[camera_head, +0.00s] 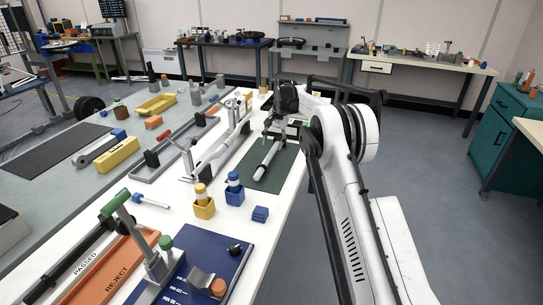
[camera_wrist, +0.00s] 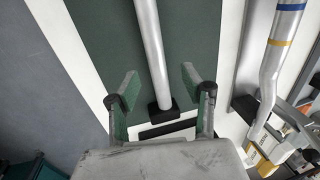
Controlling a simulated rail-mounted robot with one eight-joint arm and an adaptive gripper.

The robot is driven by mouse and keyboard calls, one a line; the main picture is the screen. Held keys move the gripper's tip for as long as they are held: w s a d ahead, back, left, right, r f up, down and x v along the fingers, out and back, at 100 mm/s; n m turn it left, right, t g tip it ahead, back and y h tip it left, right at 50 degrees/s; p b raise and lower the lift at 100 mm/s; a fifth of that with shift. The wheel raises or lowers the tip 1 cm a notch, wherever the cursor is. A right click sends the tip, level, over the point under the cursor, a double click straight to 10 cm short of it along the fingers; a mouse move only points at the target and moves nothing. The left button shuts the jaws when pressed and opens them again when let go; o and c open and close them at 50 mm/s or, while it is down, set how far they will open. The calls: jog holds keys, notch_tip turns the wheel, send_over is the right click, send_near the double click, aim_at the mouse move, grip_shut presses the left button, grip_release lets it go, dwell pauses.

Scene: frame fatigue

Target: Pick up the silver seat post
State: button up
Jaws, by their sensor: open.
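The silver seat post (camera_head: 267,162) lies on a dark green mat (camera_head: 284,171) near the right edge of the white bench. In the wrist view the post (camera_wrist: 150,45) runs down the picture as a straight tube, ending at a black block (camera_wrist: 163,109). My gripper (camera_head: 275,131) is at the far end of the post in the head view. In the wrist view my gripper (camera_wrist: 158,84) is open, with one green-lined finger on each side of the post and gaps on both sides. Whether the fingertips are level with the post is unclear.
A bent silver tube with blue and yellow bands (camera_wrist: 275,55) lies beside the mat. Open floor (camera_head: 430,180) lies to the right.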

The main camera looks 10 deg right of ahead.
aim_at(271, 152)
jog(key=shift+a+f, duration=0.2)
jog(key=shift+f, duration=1.15)
jog(key=shift+a+f, duration=0.15)
jog(key=shift+f, duration=1.2)
grip_shut()
